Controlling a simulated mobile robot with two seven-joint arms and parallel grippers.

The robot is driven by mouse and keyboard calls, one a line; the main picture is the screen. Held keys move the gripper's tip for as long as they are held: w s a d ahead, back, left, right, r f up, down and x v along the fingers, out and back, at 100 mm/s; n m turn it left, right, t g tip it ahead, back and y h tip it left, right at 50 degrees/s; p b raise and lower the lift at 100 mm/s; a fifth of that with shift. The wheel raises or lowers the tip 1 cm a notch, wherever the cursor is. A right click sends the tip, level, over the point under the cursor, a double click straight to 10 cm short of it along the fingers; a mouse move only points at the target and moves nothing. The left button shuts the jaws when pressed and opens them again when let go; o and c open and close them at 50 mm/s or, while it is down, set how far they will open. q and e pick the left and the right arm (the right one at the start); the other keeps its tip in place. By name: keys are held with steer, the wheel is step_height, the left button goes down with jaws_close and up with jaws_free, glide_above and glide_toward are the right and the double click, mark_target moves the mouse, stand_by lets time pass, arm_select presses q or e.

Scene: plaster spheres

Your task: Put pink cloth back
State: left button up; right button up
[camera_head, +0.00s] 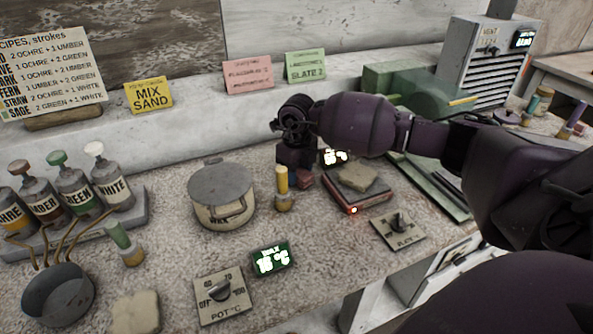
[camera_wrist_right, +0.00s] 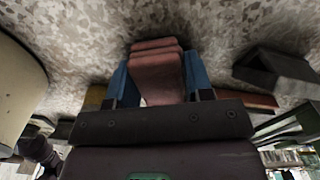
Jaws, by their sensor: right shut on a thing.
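My right gripper (camera_head: 296,165) reaches over the counter from the right side of the head view. In the right wrist view (camera_wrist_right: 156,84) its two blue-sided fingers are shut on the pink cloth (camera_wrist_right: 157,66), a folded, layered stack. In the head view only a small part of the pink cloth (camera_head: 306,181) shows below the gripper, just behind the yellow-topped bottle. The cloth is close to the speckled counter; I cannot tell whether it touches it. My left gripper is not in view.
A lidded pot (camera_head: 222,199) stands left of the gripper.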

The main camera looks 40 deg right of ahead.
steer(key=shift+f, duration=0.1)
steer(key=o, duration=0.9)
steer(key=shift+c, duration=0.2)
steer(key=shift+r, duration=0.45)
step_height(320, 180, up, 12)
steer(key=p, duration=0.1)
steer(key=shift+f+p, duration=0.25)
steer(key=shift+p, duration=0.05)
steer(key=shift+r, duration=0.1)
